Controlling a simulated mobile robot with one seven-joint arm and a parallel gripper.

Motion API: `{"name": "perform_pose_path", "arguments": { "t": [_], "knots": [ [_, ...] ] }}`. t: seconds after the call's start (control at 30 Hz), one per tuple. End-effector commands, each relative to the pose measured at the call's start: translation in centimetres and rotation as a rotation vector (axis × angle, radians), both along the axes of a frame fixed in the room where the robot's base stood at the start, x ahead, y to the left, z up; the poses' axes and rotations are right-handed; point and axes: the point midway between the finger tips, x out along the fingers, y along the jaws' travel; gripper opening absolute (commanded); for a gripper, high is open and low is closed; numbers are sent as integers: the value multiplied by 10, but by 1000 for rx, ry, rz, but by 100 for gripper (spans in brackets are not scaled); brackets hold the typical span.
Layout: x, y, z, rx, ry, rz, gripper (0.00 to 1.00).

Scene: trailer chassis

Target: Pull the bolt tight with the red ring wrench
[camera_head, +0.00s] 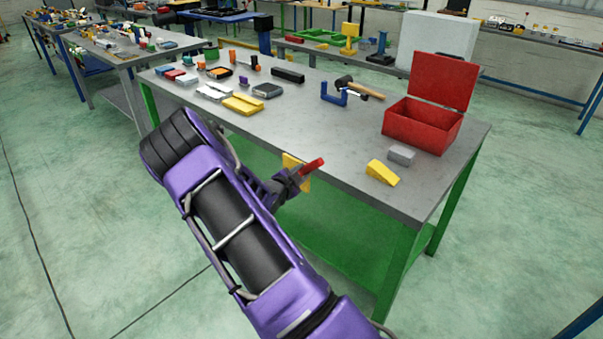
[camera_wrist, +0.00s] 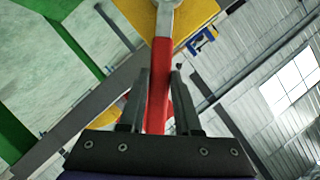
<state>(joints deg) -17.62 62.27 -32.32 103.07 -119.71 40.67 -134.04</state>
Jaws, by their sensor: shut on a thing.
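The red ring wrench (camera_head: 312,166) is in my gripper (camera_head: 294,178), beside the near long edge of the workbench. In the wrist view its red handle (camera_wrist: 159,85) runs up between the two fingers of my gripper (camera_wrist: 160,74), which is shut on it. Its grey end (camera_wrist: 169,10) reaches the top edge of that view, in front of a yellow plate (camera_wrist: 195,18). The yellow plate (camera_head: 295,163) also shows behind the wrench in the head view. I cannot make out the bolt, or whether the ring sits on anything.
The grey workbench (camera_head: 290,120) carries an open red toolbox (camera_head: 424,124), a yellow wedge (camera_head: 382,172), a grey block (camera_head: 401,155), a blue clamp (camera_head: 333,95) and a hammer (camera_head: 362,90). Several small tools lie at its far left. The middle of the bench top is clear.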

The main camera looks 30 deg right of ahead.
Motion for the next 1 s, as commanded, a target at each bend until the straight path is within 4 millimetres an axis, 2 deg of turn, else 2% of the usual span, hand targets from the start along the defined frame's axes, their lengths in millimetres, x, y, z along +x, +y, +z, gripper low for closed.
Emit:
{"name": "perform_pose_path", "arguments": {
  "t": [1.0],
  "knots": [
    [5,-14,1,-1,-2,-1,0]
  ]
}}
